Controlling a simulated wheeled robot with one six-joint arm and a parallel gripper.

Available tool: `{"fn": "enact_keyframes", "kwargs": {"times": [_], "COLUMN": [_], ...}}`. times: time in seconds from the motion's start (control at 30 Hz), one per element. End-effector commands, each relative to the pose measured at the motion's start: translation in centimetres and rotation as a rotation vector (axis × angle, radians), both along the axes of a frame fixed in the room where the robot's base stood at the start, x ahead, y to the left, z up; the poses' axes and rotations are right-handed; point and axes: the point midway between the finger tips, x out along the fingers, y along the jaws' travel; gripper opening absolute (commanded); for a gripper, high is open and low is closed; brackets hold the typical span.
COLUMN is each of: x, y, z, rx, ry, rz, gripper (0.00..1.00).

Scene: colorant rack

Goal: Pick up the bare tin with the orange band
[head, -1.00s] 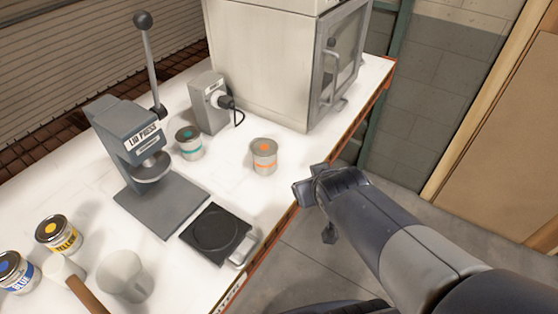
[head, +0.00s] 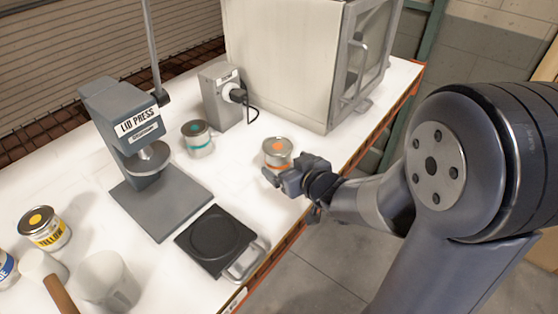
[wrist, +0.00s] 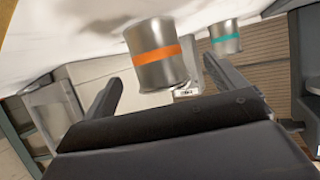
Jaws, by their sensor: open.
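The bare tin with the orange band (head: 277,151) stands upright on the white bench, with an orange dot on its lid. My gripper (head: 273,178) is at the bench's right edge, just in front of this tin, and partly covers its lower part. In the wrist view the tin (wrist: 156,55) appears beyond and between the two open fingers (wrist: 165,92), nearer the left one. The gripper is open and empty; I cannot tell whether a finger touches the tin.
A tin with a teal band (head: 197,139) stands to the left.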

Motion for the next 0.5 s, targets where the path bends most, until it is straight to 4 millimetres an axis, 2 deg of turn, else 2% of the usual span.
{"fn": "enact_keyframes", "kwargs": {"times": [0.27, 0.5], "x": [1.5, 4.0], "y": [0.7, 1.8], "z": [-0.6, -1.4], "rx": [-0.002, -0.001], "ry": [0.0, 0.003], "rz": [-0.001, 0.0], "gripper": [0.91, 0.91]}}
